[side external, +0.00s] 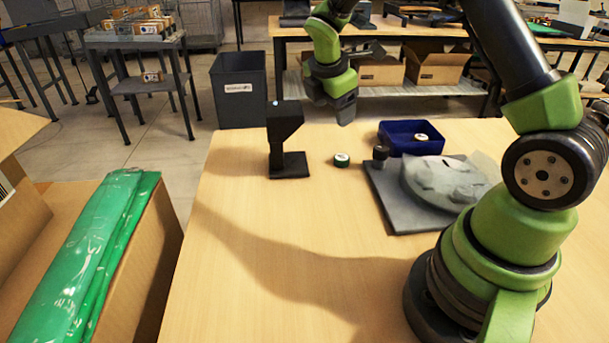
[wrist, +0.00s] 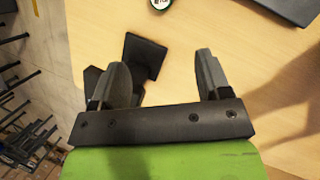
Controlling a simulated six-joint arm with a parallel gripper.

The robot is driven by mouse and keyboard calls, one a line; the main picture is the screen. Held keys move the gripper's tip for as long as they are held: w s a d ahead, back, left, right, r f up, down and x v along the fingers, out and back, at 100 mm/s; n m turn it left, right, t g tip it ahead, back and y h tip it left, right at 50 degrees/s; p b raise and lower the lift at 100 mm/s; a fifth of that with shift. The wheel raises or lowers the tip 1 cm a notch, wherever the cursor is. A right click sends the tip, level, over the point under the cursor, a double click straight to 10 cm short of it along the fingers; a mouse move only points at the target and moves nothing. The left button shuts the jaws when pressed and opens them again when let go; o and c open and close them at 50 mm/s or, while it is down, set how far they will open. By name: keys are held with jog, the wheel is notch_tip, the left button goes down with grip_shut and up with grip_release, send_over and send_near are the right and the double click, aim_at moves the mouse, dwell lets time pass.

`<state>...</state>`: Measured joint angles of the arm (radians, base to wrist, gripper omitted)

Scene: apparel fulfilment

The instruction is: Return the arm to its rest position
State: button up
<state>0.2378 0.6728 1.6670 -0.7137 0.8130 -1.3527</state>
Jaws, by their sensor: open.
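My arm is green and black, and its base stands on the right of the wooden table (side external: 290,290) in the side view. My gripper (side external: 346,112) hangs in the air above the far part of the table. In the wrist view my gripper (wrist: 165,80) shows two dark fingers spread apart, with nothing between them but table and part of a black stand. The black stand (side external: 285,130) is upright on the table, left of my gripper in the side view; its base also shows in the wrist view (wrist: 146,55).
A small green-rimmed round item (side external: 341,160) lies beside the stand. A blue tray (side external: 395,142) and a grey board (side external: 405,215) bearing a grey bagged item (side external: 445,182) are nearer my base. An open carton (side external: 150,270) with green packages (side external: 85,255) stands left. The table's front middle is clear.

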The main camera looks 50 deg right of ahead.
jog(key=s+a+r+m+t+y, duration=0.3)
jog(key=s+a+r+m+t, duration=0.1)
jog(key=s+a+r+m, duration=1)
jog(key=s+a+r+m+t+y, duration=0.1)
jog(key=s+a+m+t+y, duration=0.1)
jog(key=s+m, duration=0.2)
jog(key=shift+s+a+r+m+y, duration=0.25)
jog(key=shift+s+m+y, duration=0.15)
jog(key=shift+s, duration=0.75)
